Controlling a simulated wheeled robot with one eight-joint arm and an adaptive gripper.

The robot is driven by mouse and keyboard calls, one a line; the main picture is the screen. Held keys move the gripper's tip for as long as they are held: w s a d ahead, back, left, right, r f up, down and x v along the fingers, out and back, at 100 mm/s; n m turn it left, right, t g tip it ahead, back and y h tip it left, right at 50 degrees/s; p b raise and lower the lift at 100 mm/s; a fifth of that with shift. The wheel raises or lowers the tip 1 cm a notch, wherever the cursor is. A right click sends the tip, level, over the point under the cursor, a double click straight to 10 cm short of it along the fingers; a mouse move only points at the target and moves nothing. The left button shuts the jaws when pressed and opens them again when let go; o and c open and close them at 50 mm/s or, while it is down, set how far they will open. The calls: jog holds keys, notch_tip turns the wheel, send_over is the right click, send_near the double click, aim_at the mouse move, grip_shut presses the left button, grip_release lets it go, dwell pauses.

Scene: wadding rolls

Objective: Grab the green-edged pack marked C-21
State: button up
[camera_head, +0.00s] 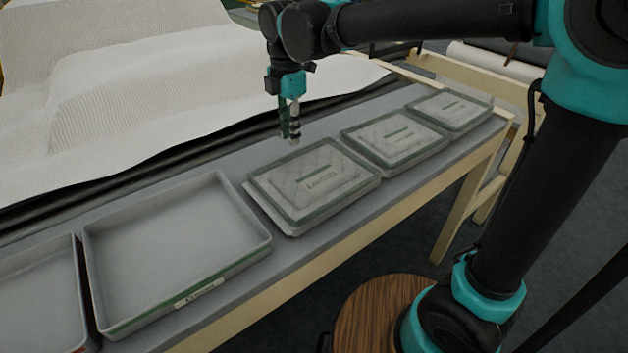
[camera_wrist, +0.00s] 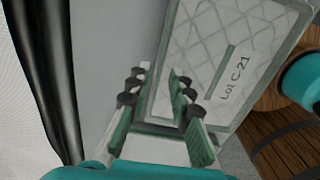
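The green-edged pack (camera_wrist: 235,60) reads "Lot C-21" in the wrist view, with a pale quilted top and a green strip. It appears to be the nearest of the packs in the head view (camera_head: 313,180), where its lettering is too small to read surely. My gripper (camera_head: 290,138) hangs pointing down beside that pack's far edge. In the wrist view my gripper (camera_wrist: 158,88) is open, with nothing held between its fingers. One finger overlaps the pack's edge in the picture and the other shows over bare table; touching cannot be told.
Two similar green-edged packs (camera_head: 394,138) (camera_head: 450,109) lie further right along the grey table (camera_head: 215,158). An empty green-edged tray (camera_head: 262,250) stands to the left, with a red-edged tray (camera_head: 80,285) beyond it. White wadding (camera_head: 150,85) lies behind.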

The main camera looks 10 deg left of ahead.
aim_at(291, 154)
jog(key=shift+s+f, duration=0.15)
jog(key=shift+f, duration=2.55)
jog(key=shift+c, duration=0.2)
grip_shut()
